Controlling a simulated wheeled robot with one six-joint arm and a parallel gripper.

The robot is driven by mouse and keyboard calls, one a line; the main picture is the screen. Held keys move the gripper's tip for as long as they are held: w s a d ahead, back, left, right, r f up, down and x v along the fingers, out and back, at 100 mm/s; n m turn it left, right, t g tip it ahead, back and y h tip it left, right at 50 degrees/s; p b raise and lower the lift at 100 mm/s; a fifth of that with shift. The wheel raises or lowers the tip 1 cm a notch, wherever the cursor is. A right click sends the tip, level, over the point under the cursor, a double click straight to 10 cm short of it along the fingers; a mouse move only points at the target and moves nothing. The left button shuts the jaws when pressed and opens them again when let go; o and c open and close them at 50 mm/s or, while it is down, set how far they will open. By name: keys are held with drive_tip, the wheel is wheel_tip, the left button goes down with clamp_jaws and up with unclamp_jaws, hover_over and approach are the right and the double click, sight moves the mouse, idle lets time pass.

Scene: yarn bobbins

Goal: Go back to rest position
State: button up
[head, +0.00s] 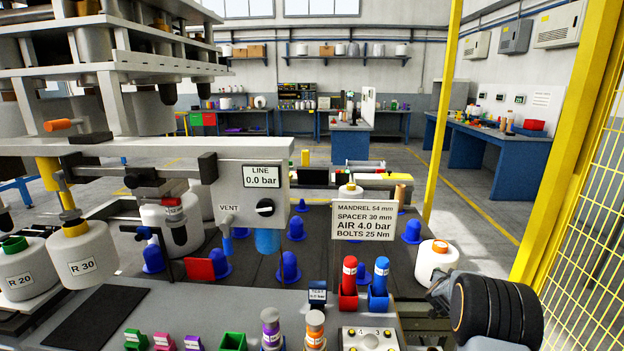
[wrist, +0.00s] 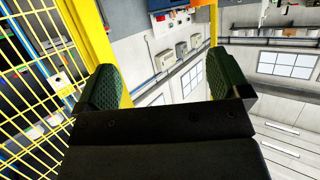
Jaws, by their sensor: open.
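My gripper (wrist: 162,76) shows in the wrist view with its two green textured fingers spread apart. Nothing is between the fingers. The wrist view is tilted, and past the fingers it looks toward the wall, its grey cabinets (wrist: 166,60) and the windows. No bobbin is near the fingers there. In the head view I cannot make out the fingers.
A yellow mesh fence (head: 590,215) with a thick yellow post stands at the right. The bench holds white bobbins such as R 30 (head: 82,262), blue pegs (head: 289,267), a sign (head: 364,221) and a pressure panel (head: 262,177). Open floor (head: 480,225) lies behind.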

drive_tip(key=s+a+f+n+g+y, duration=0.1)
drive_tip(key=s+a+f+g+y, duration=0.1)
drive_tip(key=a+f+y, duration=0.3)
drive_tip(key=s+a+r+n+g+y+p, duration=0.2)
drive_tip(key=s+a+g+y, duration=0.1)
drive_tip(key=s+a, duration=0.55)
drive_tip(key=s+a+r+n+p, duration=0.1)
drive_tip(key=s+a+r+p, duration=0.1)
drive_tip(key=s+a+r, duration=0.2)
drive_tip(key=s+a+r+n+g+p, duration=0.1)
drive_tip(key=s+a+r+n, duration=0.1)
drive_tip(key=s+a+r, duration=0.3)
drive_tip(key=s+a+r+n+g+y+p, duration=0.1)
drive_tip(key=s+a+r, duration=0.4)
drive_tip(key=s+r, duration=0.6)
drive_tip(key=s+n+p, duration=0.1)
drive_tip(key=s, duration=0.2)
drive_tip(key=shift+s+a+r+p, duration=0.2)
drive_tip(key=shift+s+r+p, duration=0.05)
drive_tip(key=shift+s+p, duration=0.05)
drive_tip(key=shift+c, duration=0.2)
